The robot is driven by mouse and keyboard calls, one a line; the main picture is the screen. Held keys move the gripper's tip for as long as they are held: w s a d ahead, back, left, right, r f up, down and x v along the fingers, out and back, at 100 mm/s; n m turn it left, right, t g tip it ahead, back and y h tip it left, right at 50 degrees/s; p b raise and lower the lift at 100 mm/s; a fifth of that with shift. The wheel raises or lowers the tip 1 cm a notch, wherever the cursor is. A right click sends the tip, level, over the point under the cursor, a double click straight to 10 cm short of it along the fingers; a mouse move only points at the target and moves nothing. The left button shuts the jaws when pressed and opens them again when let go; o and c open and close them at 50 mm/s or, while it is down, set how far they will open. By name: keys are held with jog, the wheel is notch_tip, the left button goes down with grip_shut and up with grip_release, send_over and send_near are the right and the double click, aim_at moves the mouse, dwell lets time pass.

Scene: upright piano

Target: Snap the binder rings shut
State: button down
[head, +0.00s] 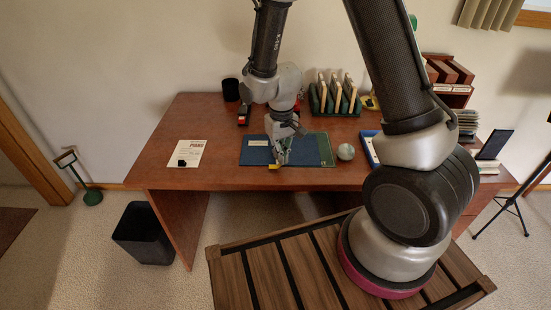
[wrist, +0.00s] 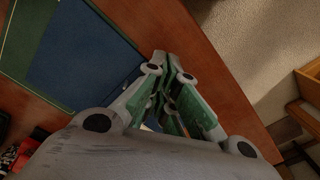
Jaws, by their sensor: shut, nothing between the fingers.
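A dark blue binder (head: 305,152) with a green right edge lies flat on the desk. A pale label shows at its upper left. In the wrist view its blue surface (wrist: 80,68) with green borders fills the upper left. My gripper (head: 280,163) points down over the binder's middle, close to its front edge. In the wrist view my gripper (wrist: 168,62) has its fingers together and holds nothing. Its tips appear close to the binder's edge; contact cannot be told. The binder rings cannot be made out; my gripper covers part of the binder.
The brown desk (head: 220,125) carries a printed sheet (head: 187,153) at left, a pale ball (head: 346,152) right of the binder, and a green rack (head: 335,97) behind. A black bin (head: 145,233) stands on the floor. The desk between sheet and binder is clear.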

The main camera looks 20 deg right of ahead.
jog(key=shift+f, duration=1.1)
jog(key=shift+r, duration=4.05)
jog(key=s+d+r+t, duration=0.1)
jog(key=s+d+r, duration=0.4)
jog(key=r, duration=0.3)
jog(key=s+d+r+m+t, duration=0.1)
jog(key=s+d+r+t, duration=0.1)
jog(key=s+d+r, duration=0.3)
jog(key=s+d+r+m+t, duration=0.1)
jog(key=s+d+r, duration=0.4)
jog(key=s+r, duration=0.4)
notch_tip(320, 180, up, 3)
jog(key=shift+f, duration=0.2)
